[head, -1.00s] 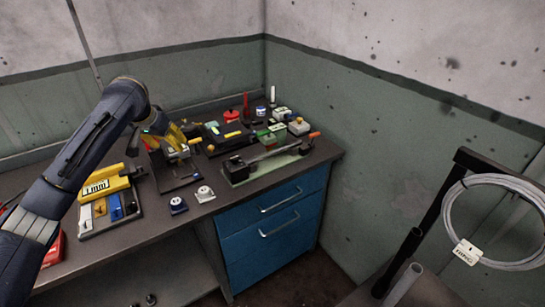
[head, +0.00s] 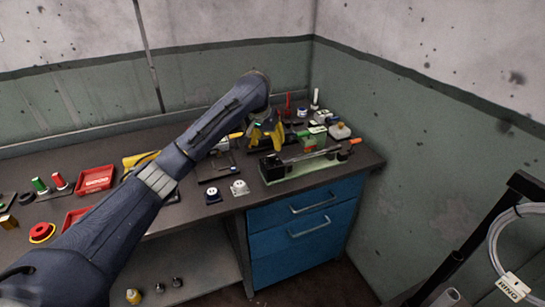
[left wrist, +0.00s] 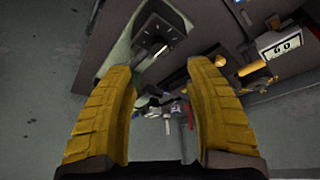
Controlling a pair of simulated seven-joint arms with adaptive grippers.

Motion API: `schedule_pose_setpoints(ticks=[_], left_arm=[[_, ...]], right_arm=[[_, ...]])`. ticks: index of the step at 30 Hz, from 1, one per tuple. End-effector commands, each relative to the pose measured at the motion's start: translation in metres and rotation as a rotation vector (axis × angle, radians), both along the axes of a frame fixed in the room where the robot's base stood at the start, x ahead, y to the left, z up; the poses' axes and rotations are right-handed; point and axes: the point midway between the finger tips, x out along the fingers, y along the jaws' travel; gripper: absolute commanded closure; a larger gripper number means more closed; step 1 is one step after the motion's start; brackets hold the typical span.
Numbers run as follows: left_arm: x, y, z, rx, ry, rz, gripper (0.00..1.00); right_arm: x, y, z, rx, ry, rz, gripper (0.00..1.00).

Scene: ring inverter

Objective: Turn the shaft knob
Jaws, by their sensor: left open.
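My left gripper (head: 266,136) has yellow fingers and hangs over the bench, just behind the left end of a green-based fixture (head: 290,176). Part of a pale green-edged fixture with a metal piece (left wrist: 160,50) shows beyond the fingertips. I cannot tell for sure which part is the shaft knob. My right gripper is not in view.
A white part (head: 239,188) and a dark blue part (head: 212,195) sit near the bench's front edge. Red trays (head: 97,179) and small parts lie at the left. A blue drawer cabinet (head: 300,225) is below. A cable coil hangs at the right.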

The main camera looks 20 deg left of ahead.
Motion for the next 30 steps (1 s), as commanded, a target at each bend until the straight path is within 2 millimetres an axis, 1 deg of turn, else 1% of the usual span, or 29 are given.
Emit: schedule_pose_setpoints(ticks=[1,6,12,15,21,30], left_arm=[[0.003,-0.002,-0.010,-0.001,0.005,0.001,0.47],[0.014,-0.002,-0.039,-0.001,0.005,0.001,0.47],[0.026,-0.003,-0.065,0.000,0.003,0.000,0.47],[0.030,-0.003,-0.075,0.000,0.002,0.001,0.47],[0.036,-0.004,-0.087,0.000,0.001,0.000,0.47],[0.037,-0.004,-0.091,0.001,0.000,-0.001,0.47]], right_arm=[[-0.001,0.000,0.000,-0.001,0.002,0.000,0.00],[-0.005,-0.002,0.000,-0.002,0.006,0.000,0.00],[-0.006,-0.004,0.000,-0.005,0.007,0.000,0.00],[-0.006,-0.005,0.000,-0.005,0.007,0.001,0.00],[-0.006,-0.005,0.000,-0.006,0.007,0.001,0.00],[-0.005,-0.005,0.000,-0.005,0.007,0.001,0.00]])
